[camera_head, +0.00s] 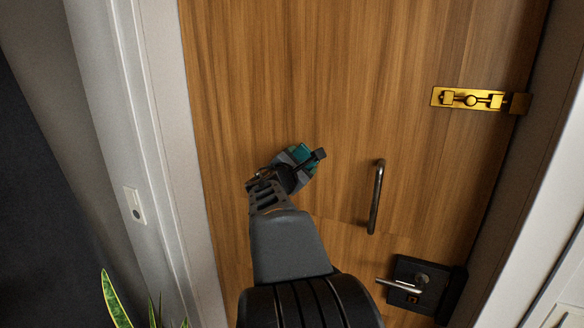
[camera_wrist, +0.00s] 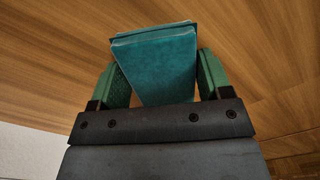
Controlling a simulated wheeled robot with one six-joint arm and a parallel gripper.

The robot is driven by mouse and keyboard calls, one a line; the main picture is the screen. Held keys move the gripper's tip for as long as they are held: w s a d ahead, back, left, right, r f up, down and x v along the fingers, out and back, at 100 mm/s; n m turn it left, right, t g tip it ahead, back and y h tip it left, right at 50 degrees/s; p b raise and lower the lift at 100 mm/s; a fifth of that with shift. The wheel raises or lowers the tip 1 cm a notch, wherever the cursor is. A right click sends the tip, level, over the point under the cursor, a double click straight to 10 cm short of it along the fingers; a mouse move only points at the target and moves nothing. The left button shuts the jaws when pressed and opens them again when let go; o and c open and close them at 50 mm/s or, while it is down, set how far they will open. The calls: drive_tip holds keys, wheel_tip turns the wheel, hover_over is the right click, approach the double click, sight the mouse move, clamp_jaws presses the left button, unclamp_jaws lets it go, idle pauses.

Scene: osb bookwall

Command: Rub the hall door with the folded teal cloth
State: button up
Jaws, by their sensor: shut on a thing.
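The hall door (camera_head: 330,75) is a brown wood-grain panel that fills most of the head view; its grain also fills the background of the wrist view (camera_wrist: 50,70). My gripper (camera_head: 304,157) is in front of the door, left of the vertical pull handle. In the wrist view my gripper (camera_wrist: 160,75) is shut on the folded teal cloth (camera_wrist: 155,65), which sits between the two green finger pads. The cloth's far edge points toward the door. I cannot tell whether it touches the door. In the head view only a small teal part (camera_head: 302,153) shows.
A dark pull handle (camera_head: 376,197) stands out from the door. A black lock with a silver lever (camera_head: 415,287) is at lower right, and a brass bolt (camera_head: 467,99) at upper right. A white switch (camera_head: 135,205) is on the left wall. A plant (camera_head: 116,300) stands at lower left.

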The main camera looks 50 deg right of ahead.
drive_tip(key=shift+s+d+b, duration=0.3)
drive_tip(key=shift+s+b, duration=0.35)
drive_tip(key=shift+s, duration=0.45)
drive_tip(key=shift+s+d+b, duration=0.25)
drive_tip(key=shift+s+b, duration=0.4)
drive_tip(key=shift+s, duration=0.4)
drive_tip(key=w+a, duration=0.2)
drive_tip(key=w, duration=0.8)
drive_tip(key=shift+w+a, duration=0.2)
drive_tip(key=shift+a, duration=0.1)
drive_tip(key=shift+a, duration=0.1)
drive_tip(key=shift+b+v, duration=0.95)
drive_tip(key=shift+v, duration=2)
drive_tip(key=shift+s+a, duration=0.1)
drive_tip(key=shift+b+v, duration=0.3)
drive_tip(key=shift+v, duration=1.1)
